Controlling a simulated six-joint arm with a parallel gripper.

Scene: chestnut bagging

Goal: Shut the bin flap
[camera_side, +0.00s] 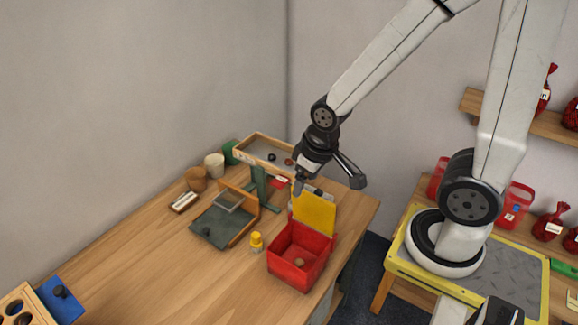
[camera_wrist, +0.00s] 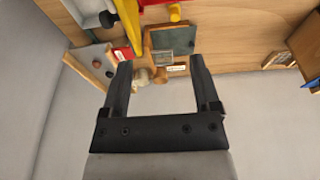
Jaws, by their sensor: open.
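The red bin (camera_side: 284,262) stands near the table's right edge, with a small brown lump inside. Its yellow flap (camera_side: 313,212) stands up at the bin's back edge, so the bin is open. In the wrist view the yellow flap (camera_wrist: 132,18) shows edge-on at the top, cut off by the frame. My gripper (camera_side: 325,182) is above and behind the flap, its fingers spread. In the wrist view the gripper (camera_wrist: 161,72) has nothing between its fingers. I cannot tell whether a finger touches the flap.
A small yellow-topped object (camera_side: 256,241) stands left of the bin. A green slate board (camera_side: 210,228) with a wooden edge and a green stand (camera_side: 260,185) lie further left. A wooden tray (camera_side: 255,150) is behind. A dark knob (camera_wrist: 107,19) sits beside the flap.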

